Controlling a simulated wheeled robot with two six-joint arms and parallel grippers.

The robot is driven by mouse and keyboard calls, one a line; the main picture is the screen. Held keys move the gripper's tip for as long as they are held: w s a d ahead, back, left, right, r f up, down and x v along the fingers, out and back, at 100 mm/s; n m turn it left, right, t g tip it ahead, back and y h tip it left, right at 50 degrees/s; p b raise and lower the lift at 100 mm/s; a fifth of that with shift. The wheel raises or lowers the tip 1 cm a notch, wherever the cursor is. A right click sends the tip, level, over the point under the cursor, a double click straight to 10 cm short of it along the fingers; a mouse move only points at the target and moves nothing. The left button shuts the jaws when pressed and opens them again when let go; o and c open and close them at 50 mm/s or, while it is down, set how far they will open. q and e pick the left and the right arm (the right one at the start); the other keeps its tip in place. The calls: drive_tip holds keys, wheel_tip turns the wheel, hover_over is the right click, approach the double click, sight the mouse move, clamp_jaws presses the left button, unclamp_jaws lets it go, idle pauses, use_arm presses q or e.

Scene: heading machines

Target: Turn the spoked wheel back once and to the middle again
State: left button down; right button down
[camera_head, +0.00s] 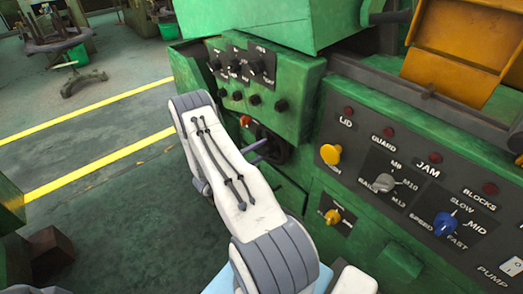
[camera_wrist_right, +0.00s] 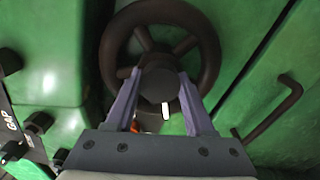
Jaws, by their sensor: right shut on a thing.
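The dark spoked wheel (camera_wrist_right: 211,50) fills the upper middle of the right wrist view, mounted on a green machine face. Its round hub (camera_wrist_right: 157,84) sits between the two purple-grey fingers of my right gripper (camera_wrist_right: 158,76), which is shut on it. A short white mark (camera_wrist_right: 166,112) shows at the hub's lower edge. In the head view the wheel (camera_head: 275,150) is partly hidden behind my right arm and gripper (camera_head: 256,151), low on the green machine's front. My left gripper is in neither view.
A panel with several dark knobs (camera_head: 255,64) and a red button (camera_head: 245,120) lies above the wheel. A panel with a yellow push knob (camera_head: 331,154) and a blue knob (camera_head: 446,224) is to the right. A dark bent handle (camera_wrist_right: 275,110) stands right of the wheel. Open floor lies left.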

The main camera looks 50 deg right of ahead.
drive_tip(key=shift+c, duration=1.3)
unclamp_jaws()
drive_tip(key=b+v, duration=0.1)
drive_tip(key=v, duration=0.9)
drive_tip(key=shift+a+b, duration=0.2)
drive_tip(key=shift+b, duration=0.2)
drive_tip(key=shift+w, duration=0.1)
